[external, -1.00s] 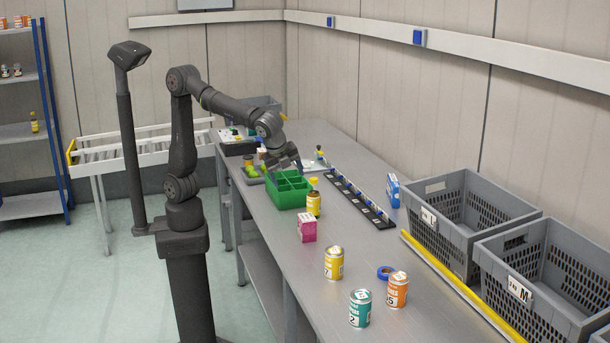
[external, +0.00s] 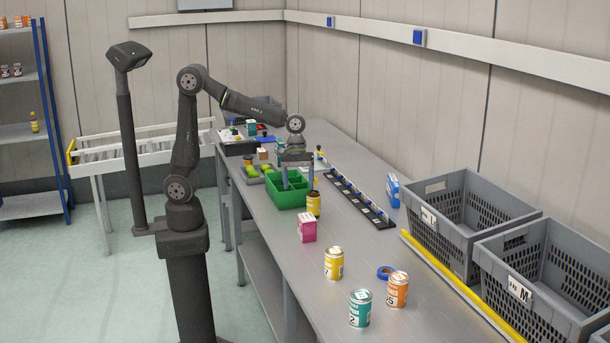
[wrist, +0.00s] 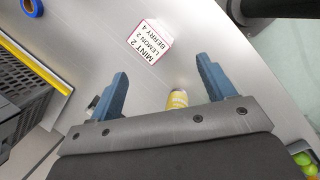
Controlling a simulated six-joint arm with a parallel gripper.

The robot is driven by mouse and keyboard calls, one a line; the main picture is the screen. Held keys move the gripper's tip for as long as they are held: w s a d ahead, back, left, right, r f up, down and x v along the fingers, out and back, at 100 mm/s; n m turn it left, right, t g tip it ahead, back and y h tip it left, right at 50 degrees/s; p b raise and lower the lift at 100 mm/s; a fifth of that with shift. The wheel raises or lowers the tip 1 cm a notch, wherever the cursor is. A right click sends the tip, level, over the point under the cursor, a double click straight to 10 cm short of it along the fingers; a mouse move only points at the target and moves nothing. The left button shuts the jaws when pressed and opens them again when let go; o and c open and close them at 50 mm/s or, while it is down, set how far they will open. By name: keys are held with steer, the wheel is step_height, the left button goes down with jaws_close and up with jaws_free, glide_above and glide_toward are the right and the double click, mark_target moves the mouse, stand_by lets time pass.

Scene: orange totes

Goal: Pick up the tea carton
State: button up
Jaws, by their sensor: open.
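A small pink carton (external: 307,231), which I take for the tea carton, stands on the grey bench in front of the green divided bin. In the wrist view the carton (wrist: 150,42) shows a white top printed with MINT, LEMON and BERRY lines, beyond my fingertips. My gripper (external: 298,183) is open and empty, pointing down over the green bin area, behind the carton and apart from it. Its blue fingers (wrist: 160,76) spread wide in the wrist view.
A yellow-labelled bottle (external: 313,204) stands between the carton and my gripper; its top (wrist: 177,98) shows between my fingers. The green bin (external: 288,200) is close by. Several cans, including a yellow one (external: 334,263), and a blue tape roll (external: 385,272) stand nearer the camera.

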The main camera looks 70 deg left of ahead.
mark_target(305, 215)
steer(key=f+n, duration=0.2)
steer(key=f, duration=0.1)
steer(key=w+d+f+n+h, duration=0.1)
steer(key=f+n, duration=0.1)
steer(key=f, duration=0.2)
steer(key=d+f+n, duration=0.1)
steer(key=f+n, duration=0.1)
steer(key=f, duration=0.2)
steer(key=shift+w+d+f, duration=0.15)
steer(key=shift+w+f, duration=0.05)
steer(key=shift+w, duration=0.1)
steer(key=shift+d+x, duration=0.2)
steer(key=shift+x, duration=1.2)
steer(key=shift+d+x, duration=0.25)
steer(key=shift+x, duration=1.2)
steer(key=shift+w+r+h, duration=0.15)
steer(key=shift+r+h, duration=0.05)
steer(key=shift+h, duration=0.1)
steer(key=shift+c, duration=0.3)
steer(key=c, duration=1.1)
